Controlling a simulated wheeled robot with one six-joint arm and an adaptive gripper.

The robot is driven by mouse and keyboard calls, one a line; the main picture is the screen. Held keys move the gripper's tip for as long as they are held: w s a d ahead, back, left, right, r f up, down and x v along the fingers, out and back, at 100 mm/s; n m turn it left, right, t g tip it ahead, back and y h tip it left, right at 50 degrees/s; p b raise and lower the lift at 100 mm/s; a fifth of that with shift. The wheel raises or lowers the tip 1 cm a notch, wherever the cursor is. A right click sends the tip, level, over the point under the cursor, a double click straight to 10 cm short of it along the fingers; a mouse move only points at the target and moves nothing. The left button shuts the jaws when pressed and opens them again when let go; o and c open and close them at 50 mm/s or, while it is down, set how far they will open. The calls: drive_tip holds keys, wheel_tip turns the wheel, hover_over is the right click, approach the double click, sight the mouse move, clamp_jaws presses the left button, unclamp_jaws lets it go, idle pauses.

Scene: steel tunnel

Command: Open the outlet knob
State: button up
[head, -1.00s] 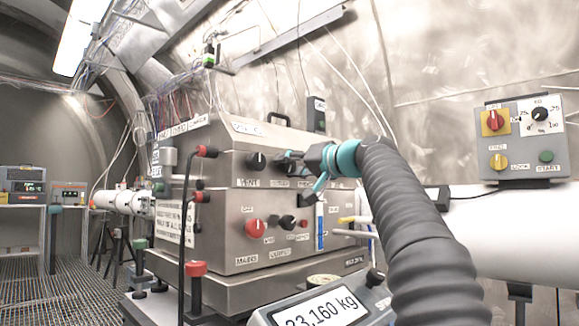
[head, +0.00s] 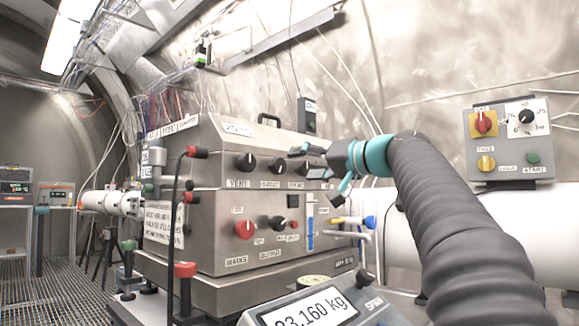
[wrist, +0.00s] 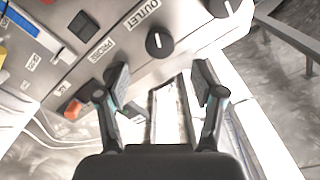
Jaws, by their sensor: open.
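The outlet knob (head: 277,165) is the middle black knob on the upper face of the steel box (head: 215,210). In the wrist view the outlet knob (wrist: 160,42) shows a white pointer line beside the OUTLET label. My gripper (head: 311,162) is open and empty, to the right of this knob and close to the right-hand knob (head: 303,167). In the wrist view the fingers of my gripper (wrist: 160,76) are spread, with the outlet knob above the gap between them. I see no contact with it. The left finger partly covers the panel below the PROBE label.
The vent knob (head: 246,162) is left of the outlet knob. A red knob (head: 244,229) and a blue-and-white strip (head: 311,222) are on the lower face. A scale (head: 316,305) stands in front. A control box (head: 508,140) is at right.

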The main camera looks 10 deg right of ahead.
drive_tip(key=shift+v, duration=1.9)
